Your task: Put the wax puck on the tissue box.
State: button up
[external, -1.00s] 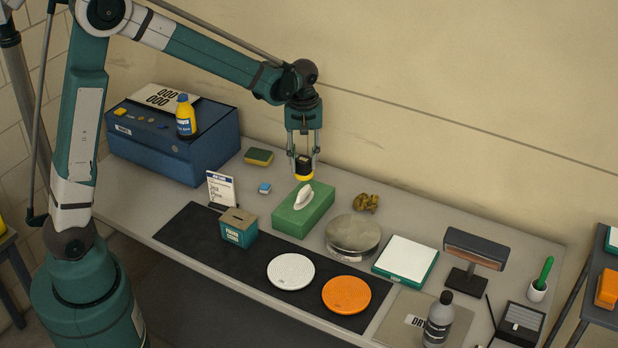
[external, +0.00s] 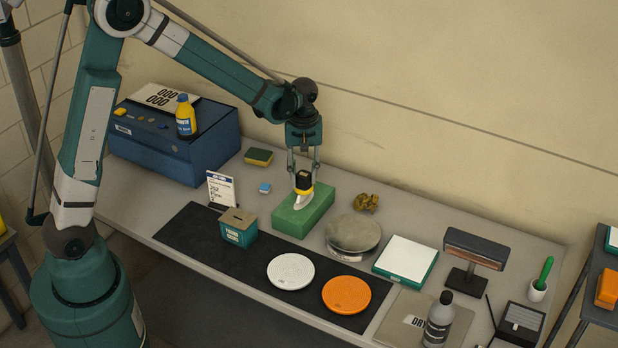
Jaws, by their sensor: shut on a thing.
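The wax puck (external: 303,190), yellow with a black top, is held between the fingers of my gripper (external: 303,179). The green tissue box (external: 315,214) stands on the table below it, with a white tissue (external: 302,201) poking from its top. The puck is right at the top of the box, just behind and above the tissue in the picture. I cannot tell whether the puck touches the box. The fingers hide part of the puck's sides.
A round metal tin (external: 353,234) and a crumpled brown cloth (external: 366,202) are right of the box. A teal collection box (external: 239,227) and small sign (external: 221,189) are left. White (external: 290,271) and orange (external: 346,294) discs lie in front on a dark mat (external: 185,230).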

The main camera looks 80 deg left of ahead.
aim_at(304, 184)
jog(key=shift+f, duration=2.1)
jog(key=shift+f, duration=0.15)
jog(key=o, duration=0.8)
jog(key=shift+r, duration=0.2)
jog(key=shift+r, duration=6)
jog(key=shift+d+r, duration=0.1)
